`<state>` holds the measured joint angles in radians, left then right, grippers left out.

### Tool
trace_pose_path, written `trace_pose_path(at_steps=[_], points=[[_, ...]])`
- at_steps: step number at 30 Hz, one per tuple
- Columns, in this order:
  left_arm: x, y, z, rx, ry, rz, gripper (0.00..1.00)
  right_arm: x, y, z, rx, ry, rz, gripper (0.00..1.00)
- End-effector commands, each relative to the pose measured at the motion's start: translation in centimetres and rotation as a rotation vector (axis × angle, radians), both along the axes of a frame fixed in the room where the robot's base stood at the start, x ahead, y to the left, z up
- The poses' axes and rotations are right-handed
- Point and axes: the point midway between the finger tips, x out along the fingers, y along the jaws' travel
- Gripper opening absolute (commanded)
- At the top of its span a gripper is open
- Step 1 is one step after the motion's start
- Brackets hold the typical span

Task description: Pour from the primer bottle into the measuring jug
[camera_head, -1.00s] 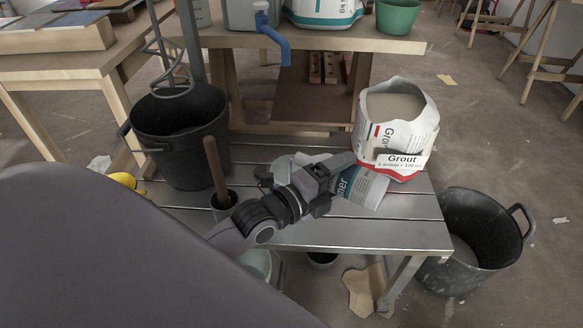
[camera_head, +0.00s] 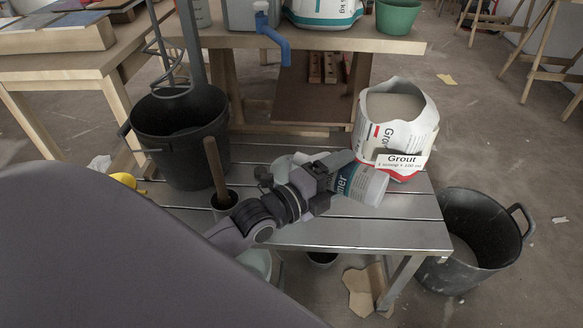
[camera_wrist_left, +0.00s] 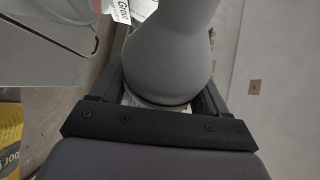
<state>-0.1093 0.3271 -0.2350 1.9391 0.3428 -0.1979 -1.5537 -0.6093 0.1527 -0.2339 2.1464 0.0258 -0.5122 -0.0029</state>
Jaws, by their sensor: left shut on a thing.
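The primer bottle (camera_head: 366,186) is pale with a dark teal label. It lies tilted well over above the slatted metal bench, its rounded end towards the right. My left gripper (camera_head: 338,168) is shut on it. In the left wrist view the bottle (camera_wrist_left: 168,60) shows as a grey rounded body between the fingers (camera_wrist_left: 155,105). A pale, translucent vessel (camera_head: 282,168), perhaps the measuring jug, is mostly hidden behind my gripper. I cannot see the bottle's mouth or any liquid in the head view. My right gripper is not in view.
An open grout bag (camera_head: 397,132) stands close behind the bottle on the bench (camera_head: 400,235). A black bucket (camera_head: 180,135) and a small dark pot with a wooden handle (camera_head: 216,172) stand left. Another black bucket (camera_head: 470,245) is on the floor at right.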

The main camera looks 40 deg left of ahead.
Motion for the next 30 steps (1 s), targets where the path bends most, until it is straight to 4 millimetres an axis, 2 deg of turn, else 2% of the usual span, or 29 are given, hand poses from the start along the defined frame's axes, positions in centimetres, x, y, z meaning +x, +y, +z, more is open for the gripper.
trace_pose_path(at_steps=[30], points=[[0.01, 0.12, 0.68, -0.056, -0.007, 0.000, 0.25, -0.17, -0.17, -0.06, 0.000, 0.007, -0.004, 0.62]])
